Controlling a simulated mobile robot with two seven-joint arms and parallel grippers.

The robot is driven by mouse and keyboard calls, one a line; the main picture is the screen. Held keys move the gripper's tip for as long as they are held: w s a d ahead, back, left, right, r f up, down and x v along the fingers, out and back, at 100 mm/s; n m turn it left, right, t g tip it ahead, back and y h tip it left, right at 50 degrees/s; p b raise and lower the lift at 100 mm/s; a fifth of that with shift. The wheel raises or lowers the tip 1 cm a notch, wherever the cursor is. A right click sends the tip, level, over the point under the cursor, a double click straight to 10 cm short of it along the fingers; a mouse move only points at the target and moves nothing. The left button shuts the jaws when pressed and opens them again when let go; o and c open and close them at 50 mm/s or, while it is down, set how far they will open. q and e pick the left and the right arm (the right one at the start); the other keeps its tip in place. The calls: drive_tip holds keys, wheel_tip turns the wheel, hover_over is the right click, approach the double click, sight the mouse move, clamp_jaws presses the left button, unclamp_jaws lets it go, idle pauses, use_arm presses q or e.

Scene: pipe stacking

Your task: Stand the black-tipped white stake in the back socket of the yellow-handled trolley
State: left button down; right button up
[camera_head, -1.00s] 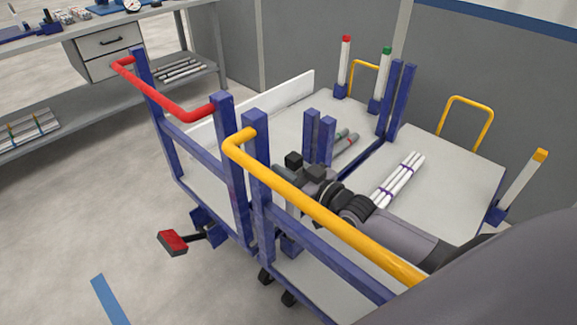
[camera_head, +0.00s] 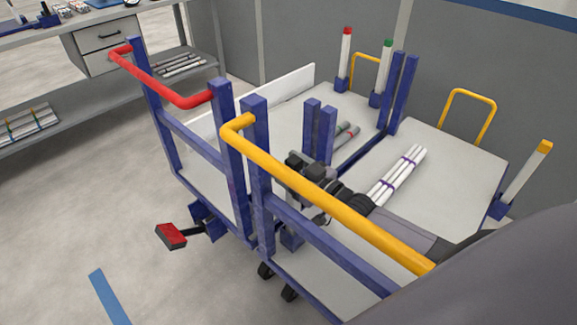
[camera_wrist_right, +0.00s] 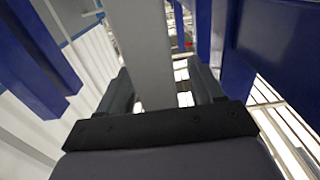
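My right gripper (camera_head: 304,172) is just behind the yellow handle (camera_head: 330,198) of the near trolley, which partly hides it. A pale grey-white bar, seemingly the stake (camera_wrist_right: 150,45), runs between its two fingers in the right wrist view. It lies close to the left finger, with a narrow gap at the right one. The wrist view does not show its ends. In the head view the stake is mostly hidden by the gripper and handle; its black tip does not stand out from the dark gripper. A blue socket (camera_head: 291,239) is below the gripper. My left gripper is out of view.
Blue posts (camera_head: 259,180) stand close beside the gripper. A bundle of white pipes (camera_head: 398,176) lies on the trolley deck. A yellow-tipped stake (camera_head: 523,178) stands at the right. The red-handled trolley (camera_head: 160,80) adjoins on the left.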

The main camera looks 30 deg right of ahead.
drive_tip(key=shift+s+f, duration=0.1)
drive_tip(key=shift+f, duration=0.05)
drive_tip(key=v, duration=0.7)
drive_tip(key=shift+p, duration=0.45)
